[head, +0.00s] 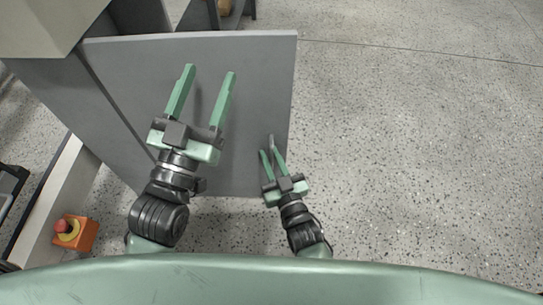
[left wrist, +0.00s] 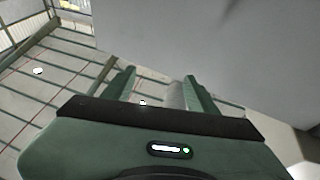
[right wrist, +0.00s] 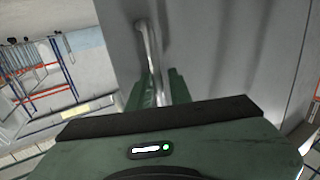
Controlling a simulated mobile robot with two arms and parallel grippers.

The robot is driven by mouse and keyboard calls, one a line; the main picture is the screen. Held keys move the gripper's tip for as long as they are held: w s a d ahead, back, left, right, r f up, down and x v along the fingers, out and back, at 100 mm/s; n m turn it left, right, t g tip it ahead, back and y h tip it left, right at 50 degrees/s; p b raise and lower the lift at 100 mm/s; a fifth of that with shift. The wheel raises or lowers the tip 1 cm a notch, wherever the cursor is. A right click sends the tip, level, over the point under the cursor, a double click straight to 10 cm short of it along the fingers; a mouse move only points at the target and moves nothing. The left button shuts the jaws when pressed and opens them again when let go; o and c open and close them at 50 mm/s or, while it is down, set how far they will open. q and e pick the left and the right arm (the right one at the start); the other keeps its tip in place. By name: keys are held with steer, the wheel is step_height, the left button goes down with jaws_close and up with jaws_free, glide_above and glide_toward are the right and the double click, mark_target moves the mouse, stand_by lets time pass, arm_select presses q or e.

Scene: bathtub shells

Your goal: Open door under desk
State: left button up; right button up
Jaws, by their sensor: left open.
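The door (head: 255,75) is a large flat grey panel beside the desk, left of centre in the head view. Its handle (head: 272,142) is a slim metal bar near the right edge, and shows upright in the right wrist view (right wrist: 147,50). My right gripper (head: 270,154) has its fingers close together around the handle, with the bar between them. My left gripper (head: 209,72) is open, its fingers wide apart in front of the panel with nothing seen held. The panel also fills the upper right of the left wrist view (left wrist: 240,50). How far the door stands open is unclear.
A pale desk corner (head: 45,25) is at the upper left. Dark shelving (head: 235,12) stands behind the panel. Speckled floor (head: 420,150) to the right is clear.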

steer(key=shift+s+d, duration=0.1)
arm_select(q)
step_height(320, 180, down, 10)
steer(key=a+g+y+p, duration=0.1)
steer(key=g+p, duration=0.1)
steer(key=g, duration=0.3)
steer(key=shift+w+r+g+y, duration=0.2)
steer(key=shift+r+g+y, duration=0.1)
steer(key=shift+y, duration=0.1)
arm_select(e)
steer(key=v, duration=0.7)
steer(key=shift+s, duration=0.3)
arm_select(q)
steer(key=shift+a, duration=0.1)
arm_select(e)
steer(key=shift+d, duration=0.1)
